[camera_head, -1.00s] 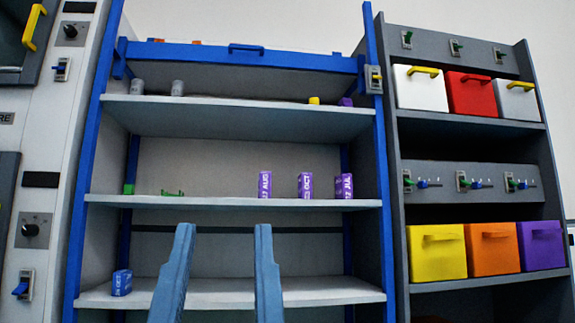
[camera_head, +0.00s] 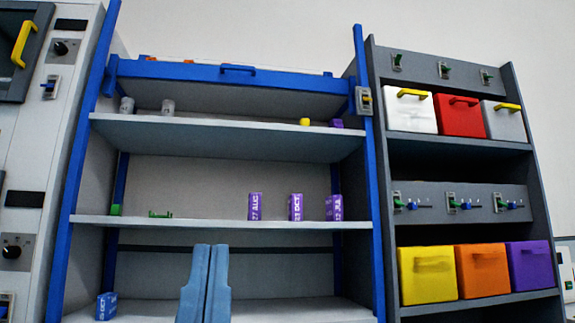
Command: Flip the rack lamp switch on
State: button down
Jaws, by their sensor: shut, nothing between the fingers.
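A small grey switch plate with a yellow lever (camera_head: 364,100) sits on the right blue post of the blue-framed rack (camera_head: 240,223), near the top. It looks like the rack lamp switch; the lever's exact position is too small to tell. My gripper (camera_head: 210,247) shows at the bottom middle, in front of the rack's lower shelves. Its two blue fingers are together and empty. It is well below and to the left of the yellow-lever switch in the picture.
The rack holds purple boxes (camera_head: 295,207), a blue box (camera_head: 105,306) and small grey cylinders (camera_head: 127,105). A grey shelf unit (camera_head: 450,187) on the right has coloured bins and green-lever switches (camera_head: 397,62). A white panel with knobs (camera_head: 48,130) stands on the left.

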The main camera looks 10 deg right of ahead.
notch_tip(320, 180, up, 42)
jog(key=p, duration=4)
jog(key=shift+f, duration=0.25)
